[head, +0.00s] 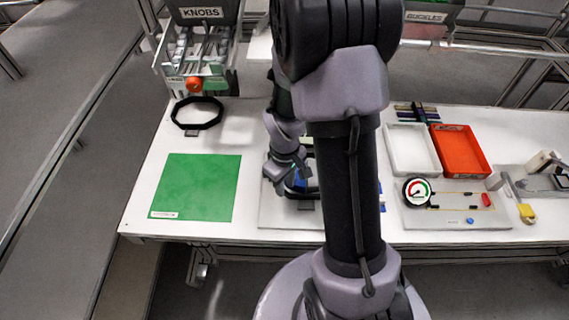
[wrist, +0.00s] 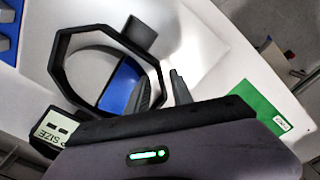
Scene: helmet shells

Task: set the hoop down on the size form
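A black octagonal hoop (wrist: 57,58) fills the middle of the wrist view. Blue and white surfaces, apparently part of the size form (wrist: 122,82), show inside its opening. I cannot tell whether the hoop rests fully on the form. My gripper (wrist: 160,75) is at the hoop's right rim, one finger on the inner side and one on the outer. The fingers look apart, with gaps beside the rim. In the head view my gripper (head: 291,172) is over the board in the table's middle; my arm hides much of the hoop and form there.
Another black octagonal hoop (head: 197,113) lies at the back left. A green mat (head: 197,187) covers the left of the table. A white tray (head: 411,150), a red tray (head: 459,150) and a gauge board (head: 456,221) are on the right. A knobs bin (head: 200,45) stands behind.

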